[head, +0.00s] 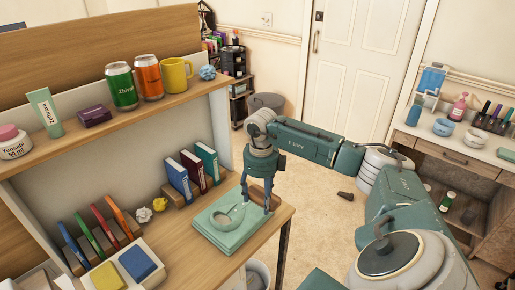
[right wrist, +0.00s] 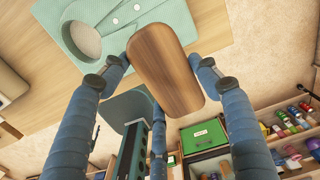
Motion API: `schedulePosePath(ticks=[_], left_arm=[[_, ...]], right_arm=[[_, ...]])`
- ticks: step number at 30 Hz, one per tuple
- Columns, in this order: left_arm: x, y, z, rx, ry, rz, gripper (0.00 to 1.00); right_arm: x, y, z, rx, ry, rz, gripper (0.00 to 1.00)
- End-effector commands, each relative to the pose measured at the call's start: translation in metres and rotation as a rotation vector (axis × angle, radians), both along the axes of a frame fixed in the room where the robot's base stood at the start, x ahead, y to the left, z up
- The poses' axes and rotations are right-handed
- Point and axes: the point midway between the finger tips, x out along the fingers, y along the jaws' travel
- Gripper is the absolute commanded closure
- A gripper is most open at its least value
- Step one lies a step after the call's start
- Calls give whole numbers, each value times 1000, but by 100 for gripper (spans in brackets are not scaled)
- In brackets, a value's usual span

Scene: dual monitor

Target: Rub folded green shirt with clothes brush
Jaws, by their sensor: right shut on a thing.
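The folded green shirt (head: 222,240) lies flat on the wooden desk, its round greyish neck opening facing up. It also shows at the top left of the right wrist view (right wrist: 60,22). My right gripper (head: 262,196) is shut on the clothes brush (right wrist: 165,70), with fingers on both sides of its brown wooden back. In the head view the brush (head: 264,194) is at the shirt's far right corner. The bristles are hidden, and I cannot tell whether they touch the shirt. My left gripper is out of view.
Several books (head: 190,172) and crumpled paper balls (head: 151,209) stand behind the shirt. A shelf with cans and a yellow mug (head: 175,75) rises above. The desk's right edge is close to the brush.

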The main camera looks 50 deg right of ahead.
Motion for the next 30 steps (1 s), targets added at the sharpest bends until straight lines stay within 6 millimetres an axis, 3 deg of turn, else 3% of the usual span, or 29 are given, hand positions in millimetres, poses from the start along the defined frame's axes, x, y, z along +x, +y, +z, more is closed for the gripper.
schedulePosePath(ticks=[6,30], left_arm=[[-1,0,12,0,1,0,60],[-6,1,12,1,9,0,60]], right_arm=[[-2,-6,19,0,-1,-3,60],[-1,0,19,2,-2,-2,60]])
